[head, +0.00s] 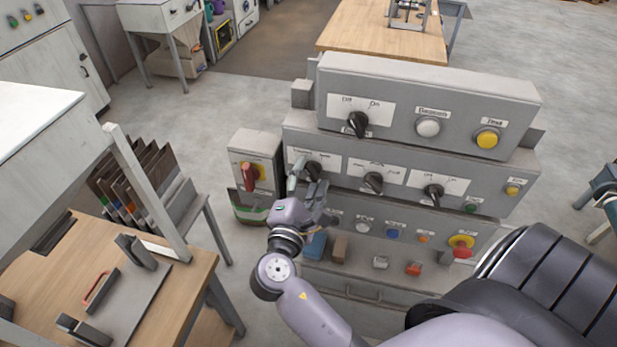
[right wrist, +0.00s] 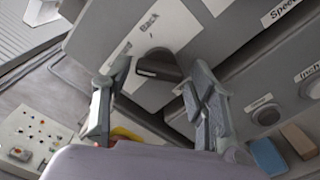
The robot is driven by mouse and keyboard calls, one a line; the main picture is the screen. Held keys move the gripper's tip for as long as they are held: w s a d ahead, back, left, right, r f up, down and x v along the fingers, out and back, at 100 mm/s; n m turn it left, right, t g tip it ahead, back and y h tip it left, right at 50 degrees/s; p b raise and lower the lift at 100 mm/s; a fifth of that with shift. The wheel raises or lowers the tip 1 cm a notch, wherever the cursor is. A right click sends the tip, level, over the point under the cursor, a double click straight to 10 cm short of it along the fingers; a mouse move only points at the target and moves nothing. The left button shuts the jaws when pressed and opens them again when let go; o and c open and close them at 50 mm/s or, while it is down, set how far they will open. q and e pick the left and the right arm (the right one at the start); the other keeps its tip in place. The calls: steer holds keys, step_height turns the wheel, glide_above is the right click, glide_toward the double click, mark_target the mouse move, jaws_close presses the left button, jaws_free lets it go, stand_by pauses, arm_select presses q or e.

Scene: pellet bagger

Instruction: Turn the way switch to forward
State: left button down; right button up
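The way switch is a black rotary knob (head: 313,170) at the left end of the middle row of the grey control panel. In the right wrist view the knob (right wrist: 160,65) sits below a white label (right wrist: 165,30) reading Back, with a partly covered word to its left. A light mark shows at the knob's left end; I cannot tell which word it points to. My right gripper (head: 308,188) is in front of the knob. In the right wrist view its fingers (right wrist: 155,108) are spread, with the knob beyond the gap between them. My left gripper is not in view.
To the left of the panel stands a grey box with a red switch (head: 249,177). More knobs (head: 373,182) lie to the right in the same row. A red mushroom button (head: 462,252) is at lower right. A wooden workbench (head: 190,290) stands at left.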

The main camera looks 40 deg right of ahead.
steer(key=shift+o, duration=0.5)
steer(key=shift+r, duration=0.1)
steer(key=shift+s+a, duration=0.1)
steer(key=v, duration=0.7)
steer(key=shift+s, duration=0.1)
